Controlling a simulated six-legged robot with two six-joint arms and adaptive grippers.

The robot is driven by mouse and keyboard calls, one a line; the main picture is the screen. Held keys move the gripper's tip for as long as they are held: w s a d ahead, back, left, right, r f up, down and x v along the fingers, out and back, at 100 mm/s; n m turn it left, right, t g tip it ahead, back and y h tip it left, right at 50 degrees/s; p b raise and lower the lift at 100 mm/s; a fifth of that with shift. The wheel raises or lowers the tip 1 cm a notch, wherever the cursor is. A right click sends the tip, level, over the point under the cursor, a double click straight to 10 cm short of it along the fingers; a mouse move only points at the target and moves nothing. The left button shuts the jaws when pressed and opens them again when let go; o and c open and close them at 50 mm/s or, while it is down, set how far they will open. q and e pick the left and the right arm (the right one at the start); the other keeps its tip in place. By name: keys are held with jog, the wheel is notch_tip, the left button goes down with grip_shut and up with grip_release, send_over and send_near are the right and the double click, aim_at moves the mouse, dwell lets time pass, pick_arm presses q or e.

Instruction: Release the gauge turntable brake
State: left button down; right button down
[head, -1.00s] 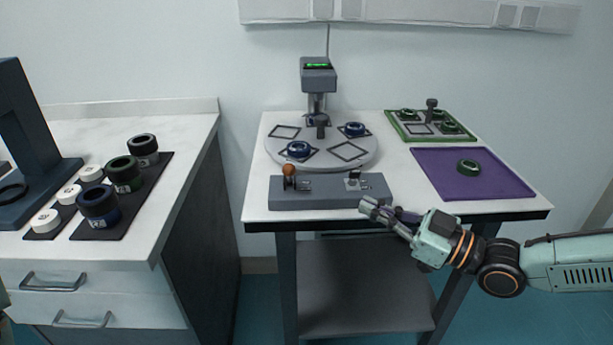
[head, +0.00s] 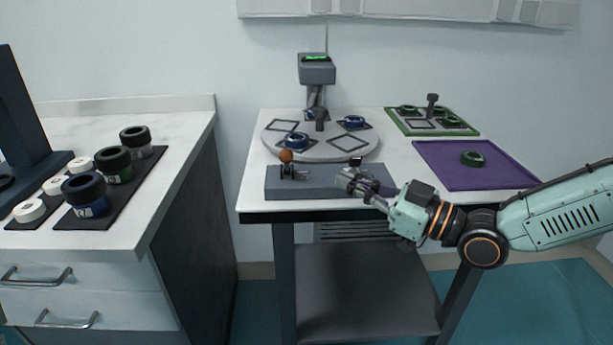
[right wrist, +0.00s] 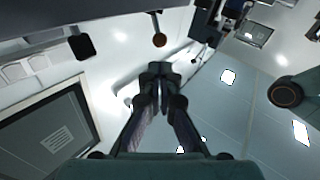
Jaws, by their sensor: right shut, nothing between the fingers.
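A grey control block (head: 322,191) stands at the front of the table, before the round grey turntable (head: 330,154). I cannot tell by label which is the brake. My right gripper (head: 346,178) is at the block's right part, just in front of the tab, partly hiding that fitting. Its fingers are shut and empty. The right wrist view shows the closed fingertips (right wrist: 160,70), the orange knob (right wrist: 159,40) and the black tab (right wrist: 82,46), both apart from the fingers. My left gripper is not in view.
The turntable carries blue rings (head: 296,140) under a gauge head (head: 317,70) with a green display. A green-rimmed tray (head: 398,128) and a purple mat (head: 440,175) with a green ring (head: 472,159) lie right. A side bench (head: 180,140) at left holds dark and white cylinders.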

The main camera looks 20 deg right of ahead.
aim_at(287, 161)
jog(key=b+x, duration=0.4)
jog(key=x, duration=0.3)
jog(key=shift+a+f, duration=0.1)
jog(key=shift+b+x, duration=0.65)
jog(key=shift+x, duration=0.4)
